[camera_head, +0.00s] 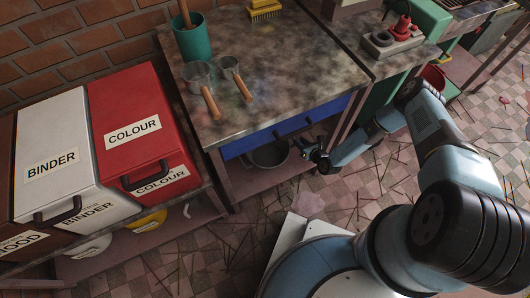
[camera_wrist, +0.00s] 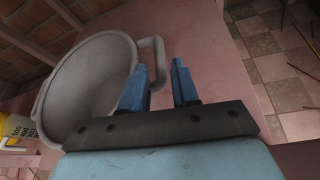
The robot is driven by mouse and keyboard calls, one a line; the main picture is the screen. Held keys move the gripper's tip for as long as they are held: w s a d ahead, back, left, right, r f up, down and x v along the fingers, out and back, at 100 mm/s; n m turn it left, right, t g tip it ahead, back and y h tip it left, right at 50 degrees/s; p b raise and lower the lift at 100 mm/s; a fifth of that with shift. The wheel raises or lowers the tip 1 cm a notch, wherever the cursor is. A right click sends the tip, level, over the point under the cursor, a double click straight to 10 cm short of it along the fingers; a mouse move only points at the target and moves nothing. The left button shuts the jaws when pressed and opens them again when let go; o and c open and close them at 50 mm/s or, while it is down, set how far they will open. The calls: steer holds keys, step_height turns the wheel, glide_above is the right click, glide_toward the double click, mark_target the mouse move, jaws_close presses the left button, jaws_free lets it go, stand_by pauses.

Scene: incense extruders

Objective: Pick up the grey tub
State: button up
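The grey tub (camera_head: 270,155) stands on the lower shelf under the worktable, partly hidden by the table in the head view. In the wrist view the grey tub (camera_wrist: 88,85) fills the left side, its mouth facing the camera and its loop handle (camera_wrist: 158,50) on the right. My gripper (camera_wrist: 159,64) is open, with its blue fingers apart. The handle's outer bar shows between the fingers in the picture; I see no grip on it, and cannot tell the depth gap. In the head view my gripper (camera_head: 308,148) is beside the tub at the shelf's open side.
The worktable (camera_head: 290,60) with its blue drawer front (camera_head: 290,127) overhangs the lower shelf (camera_head: 243,183). A yellow container (camera_wrist: 18,130) with markings shows at left in the wrist view. Binder (camera_head: 60,150) and colour (camera_head: 130,115) bins stand left. Sticks litter the tiled floor.

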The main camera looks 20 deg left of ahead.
steer(key=shift+x, duration=1)
steer(key=a+f, duration=0.1)
steer(key=w+a+f, duration=0.1)
steer(key=shift+w+a+f, duration=0.1)
steer(key=shift+w+a, duration=0.15)
steer(key=shift+a, duration=0.15)
steer(key=shift+w+a+f, duration=0.25)
steer(key=shift+w+a, duration=0.15)
steer(key=shift+a, duration=0.1)
jaws_close()
